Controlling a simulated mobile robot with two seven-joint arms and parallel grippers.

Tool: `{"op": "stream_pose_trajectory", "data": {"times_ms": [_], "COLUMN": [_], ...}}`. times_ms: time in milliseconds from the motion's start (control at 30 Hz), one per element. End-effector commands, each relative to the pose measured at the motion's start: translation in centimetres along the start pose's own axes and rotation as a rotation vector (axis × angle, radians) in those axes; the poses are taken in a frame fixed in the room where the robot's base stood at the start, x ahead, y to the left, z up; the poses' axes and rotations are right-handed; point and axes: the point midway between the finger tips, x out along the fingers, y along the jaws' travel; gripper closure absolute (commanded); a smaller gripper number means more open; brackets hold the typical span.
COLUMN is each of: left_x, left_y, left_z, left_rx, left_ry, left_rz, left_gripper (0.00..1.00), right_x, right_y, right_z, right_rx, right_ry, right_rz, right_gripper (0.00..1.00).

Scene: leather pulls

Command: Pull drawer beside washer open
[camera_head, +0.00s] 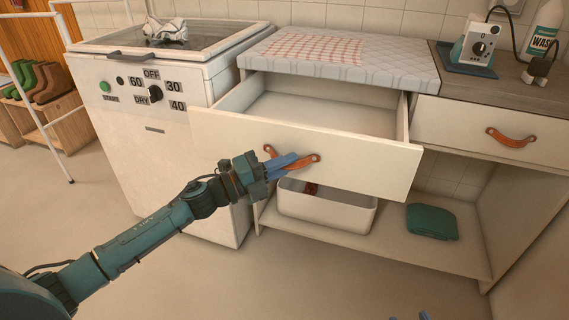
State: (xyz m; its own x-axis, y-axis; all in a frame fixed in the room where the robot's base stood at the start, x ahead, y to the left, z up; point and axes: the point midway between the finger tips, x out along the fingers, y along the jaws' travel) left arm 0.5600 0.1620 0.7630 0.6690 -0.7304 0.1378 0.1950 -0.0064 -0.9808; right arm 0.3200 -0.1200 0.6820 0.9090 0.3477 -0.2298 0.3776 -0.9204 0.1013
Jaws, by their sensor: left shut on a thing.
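The drawer (340,160) beside the washer has a cream front and a brown leather pull (309,160). It stands well open, and its empty inside shows below the counter. My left gripper (290,163) is shut on the leather pull at the drawer's front; its blue fingers hide the middle of the pull. The white washer (160,145) with its black dial stands left of the drawer. Only the blue fingertips of my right gripper (410,317) show at the bottom edge, apart from each other, with nothing seen between them.
A closed drawer (480,125) with a leather pull (511,138) is at the right. A white bin (325,211) and a folded green cloth (432,222) sit on the low shelf (400,254). A quilted pad (400,70) covers the counter above. The floor in front is clear.

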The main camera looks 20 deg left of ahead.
Motion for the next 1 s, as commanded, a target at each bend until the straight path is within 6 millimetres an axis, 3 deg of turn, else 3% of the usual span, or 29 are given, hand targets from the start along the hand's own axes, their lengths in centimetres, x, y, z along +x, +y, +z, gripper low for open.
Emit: {"op": "stream_pose_trajectory", "data": {"times_ms": [300,333,567,867,1000], "left_x": [0.0,0.0,0.0,-0.3,-1.9], "left_y": [0.0,0.0,0.0,0.0,0.1], "left_z": [0.0,0.0,0.0,0.0,0.0], "left_rx": [0.0,0.0,0.0,0.0,-0.001], "left_ry": [0.0,0.0,0.0,-0.001,-0.001], "left_rz": [0.0,0.0,0.0,0.001,0.003], "left_gripper": [1.0,0.85,0.66,0.66,0.66], "right_x": [0.0,0.0,0.0,0.0,0.0], "right_y": [-0.1,-0.1,-0.1,-0.2,-0.2], "right_z": [0.2,0.2,0.3,0.3,0.3], "right_rx": [0.001,0.001,0.001,0.002,0.003], "right_ry": [-0.004,-0.005,-0.007,-0.007,-0.009], "right_rz": [-0.001,-0.001,-0.002,-0.003,-0.003], "right_gripper": [0.64,0.64,0.64,0.64,0.64]}}
